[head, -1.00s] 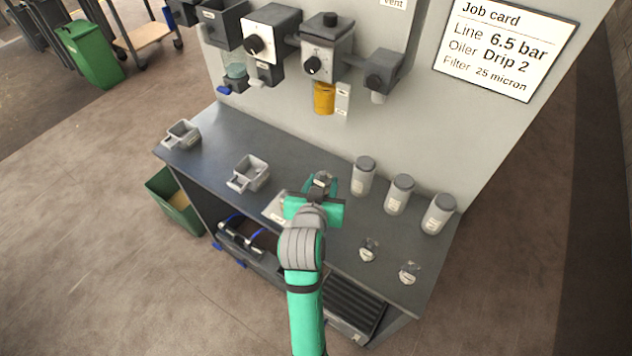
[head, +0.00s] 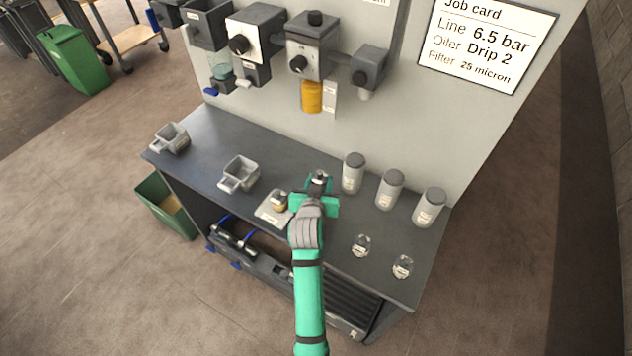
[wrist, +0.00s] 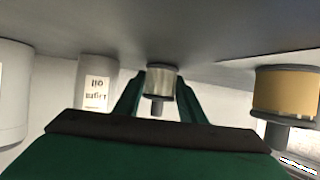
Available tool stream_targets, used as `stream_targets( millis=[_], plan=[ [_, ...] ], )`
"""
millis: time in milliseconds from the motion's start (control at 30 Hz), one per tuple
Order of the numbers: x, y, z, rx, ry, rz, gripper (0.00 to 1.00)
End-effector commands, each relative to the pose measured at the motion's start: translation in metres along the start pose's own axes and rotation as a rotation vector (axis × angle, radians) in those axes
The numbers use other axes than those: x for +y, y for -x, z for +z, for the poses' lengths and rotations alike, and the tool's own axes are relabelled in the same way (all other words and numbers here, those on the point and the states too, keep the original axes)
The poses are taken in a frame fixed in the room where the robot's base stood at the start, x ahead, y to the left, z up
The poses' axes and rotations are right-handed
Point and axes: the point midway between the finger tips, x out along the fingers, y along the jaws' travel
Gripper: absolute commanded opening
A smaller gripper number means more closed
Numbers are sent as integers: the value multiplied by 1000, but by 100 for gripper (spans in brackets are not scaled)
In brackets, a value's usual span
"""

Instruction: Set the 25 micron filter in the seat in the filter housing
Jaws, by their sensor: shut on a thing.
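My gripper (head: 319,184) is shut on a small filter with a pale grey-cream body, dark end cap and stem. The held filter (wrist: 160,86) shows between the green fingers in the wrist view. No micron marking is legible on it, and I cannot tell whether it touches the bench. Another filter, tan-bodied (head: 278,201), stands on a white label plate left of my gripper; it also shows at the right of the wrist view (wrist: 286,92). Wall units hang above the bench, but I cannot make out which is the filter housing; its seat is not clearly visible.
Three grey lidded canisters (head: 390,190) stand right of my gripper. Two small clear-topped parts (head: 361,245) lie nearer the front edge. Two square grey cups (head: 240,174) sit left. A job card (head: 487,42) reads Filter 25 micron.

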Motion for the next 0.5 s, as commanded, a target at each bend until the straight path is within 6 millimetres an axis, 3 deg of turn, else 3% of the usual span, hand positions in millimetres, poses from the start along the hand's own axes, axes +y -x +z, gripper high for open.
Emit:
stream_targets(
  millis=[300, 333, 400, 500],
  plan=[
    [1, -1, 1, 2, -1, 1, 10],
    [1, -1, 1, 2, -1, 1, 41],
    [1, -1, 1, 2, -1, 2, 55],
    [1, -1, 1, 2, -2, 2, 55]
  ],
)
